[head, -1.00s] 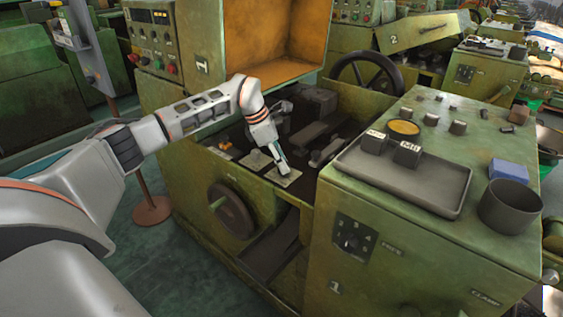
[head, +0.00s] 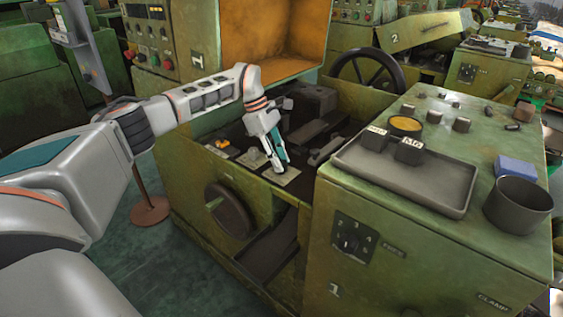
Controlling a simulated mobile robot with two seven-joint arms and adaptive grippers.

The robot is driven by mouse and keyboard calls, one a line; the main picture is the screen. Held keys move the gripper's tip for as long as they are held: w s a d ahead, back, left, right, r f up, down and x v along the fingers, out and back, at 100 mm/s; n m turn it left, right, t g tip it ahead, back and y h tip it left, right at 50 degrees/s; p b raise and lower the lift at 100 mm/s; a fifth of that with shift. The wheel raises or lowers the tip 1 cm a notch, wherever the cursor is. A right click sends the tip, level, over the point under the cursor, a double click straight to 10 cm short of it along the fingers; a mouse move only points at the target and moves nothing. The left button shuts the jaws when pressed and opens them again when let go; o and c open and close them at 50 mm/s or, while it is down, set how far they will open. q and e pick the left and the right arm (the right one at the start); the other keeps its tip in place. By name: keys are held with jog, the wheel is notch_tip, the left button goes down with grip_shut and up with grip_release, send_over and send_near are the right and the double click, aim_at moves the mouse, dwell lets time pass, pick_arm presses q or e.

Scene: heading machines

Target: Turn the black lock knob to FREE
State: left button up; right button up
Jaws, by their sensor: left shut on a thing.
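My left gripper (head: 279,168) points down into the open bed of the green machine, at a small pale square plate (head: 290,178). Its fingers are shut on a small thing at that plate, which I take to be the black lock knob. The fingers hide nearly all of it, so I cannot read which way it points. My right gripper is not in view.
A second pale plate (head: 251,160) lies left of the gripper. A black handwheel (head: 229,210) is on the front, another (head: 367,78) behind.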

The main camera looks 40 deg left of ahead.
pick_arm(q)
jog(key=shift+w+f+m+g+b, duration=0.1)
jog(key=shift+f+m+g+b, duration=0.25)
jog(key=shift+m, duration=0.55)
jog(key=shift+m+g+b, duration=0.35)
jog(key=shift+m+b, duration=0.45)
jog(key=shift+b, duration=0.1)
jog(key=shift+w+r+m+g+b, duration=0.15)
jog(key=shift+m+g+b, duration=0.35)
jog(key=shift+m+b, duration=0.45)
jog(key=shift+r+m, duration=0.1)
jog(key=shift+m, duration=0.45)
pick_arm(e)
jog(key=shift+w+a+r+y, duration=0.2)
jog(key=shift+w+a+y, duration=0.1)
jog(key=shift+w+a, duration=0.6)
pick_arm(q)
jog(key=shift+r, duration=0.1)
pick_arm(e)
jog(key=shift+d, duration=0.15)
pick_arm(q)
jog(key=o, duration=1.1)
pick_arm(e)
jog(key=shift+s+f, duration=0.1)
